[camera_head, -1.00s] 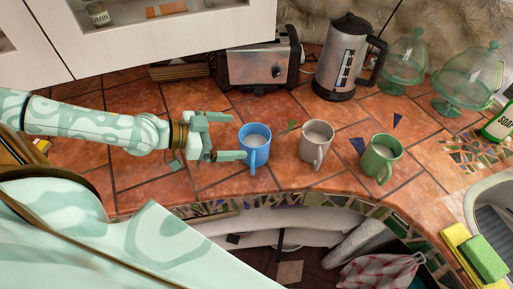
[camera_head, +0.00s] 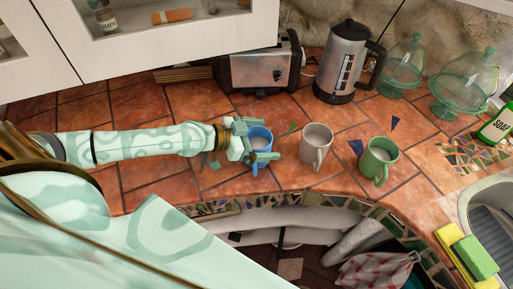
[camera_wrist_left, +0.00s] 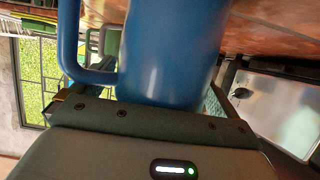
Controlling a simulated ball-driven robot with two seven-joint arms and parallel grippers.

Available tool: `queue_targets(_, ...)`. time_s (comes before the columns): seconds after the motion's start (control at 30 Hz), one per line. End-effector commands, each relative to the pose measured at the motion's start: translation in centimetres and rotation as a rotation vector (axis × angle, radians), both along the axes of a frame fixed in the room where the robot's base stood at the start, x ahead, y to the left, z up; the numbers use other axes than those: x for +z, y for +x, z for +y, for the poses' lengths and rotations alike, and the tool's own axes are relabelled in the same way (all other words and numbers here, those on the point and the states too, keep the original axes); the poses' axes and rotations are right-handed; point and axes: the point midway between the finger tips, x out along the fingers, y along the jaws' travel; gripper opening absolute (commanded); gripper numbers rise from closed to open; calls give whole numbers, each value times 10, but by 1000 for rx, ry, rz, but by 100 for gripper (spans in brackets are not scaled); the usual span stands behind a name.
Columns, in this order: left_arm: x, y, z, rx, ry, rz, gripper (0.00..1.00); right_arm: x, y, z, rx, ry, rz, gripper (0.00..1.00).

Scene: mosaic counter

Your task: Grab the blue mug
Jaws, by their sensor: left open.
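My right gripper does not show.
A grey-white mug (camera_head: 316,146) and a green mug (camera_head: 379,160) stand to the right. Behind are a toaster (camera_head: 262,70), a kettle (camera_head: 346,65) and glass domes (camera_head: 403,68). A soap bottle (camera_head: 497,126) and sponges (camera_head: 474,256) lie near the sink. The counter's front edge is close.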

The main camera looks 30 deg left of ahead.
Motion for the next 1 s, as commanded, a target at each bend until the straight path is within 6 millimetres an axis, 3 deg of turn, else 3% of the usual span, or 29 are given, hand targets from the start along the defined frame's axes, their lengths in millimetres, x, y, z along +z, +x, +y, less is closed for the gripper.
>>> queue_targets(0.03,0,0,0,0,0,0,90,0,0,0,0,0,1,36)
queue_targets(0.23,0,0,0,0,1,1,35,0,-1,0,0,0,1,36)
queue_targets(0.5,2,0,0,0,0,-1,35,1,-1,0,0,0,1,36)
queue_targets(0.67,14,0,0,0,0,-3,35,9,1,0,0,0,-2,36)
queue_targets(0.8,39,0,0,-1,0,-5,35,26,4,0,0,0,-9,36)
queue_targets(0.87,50,-12,4,-1,2,0,35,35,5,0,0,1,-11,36)
queue_targets(1.0,90,-43,11,-3,3,1,35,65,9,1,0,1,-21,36)
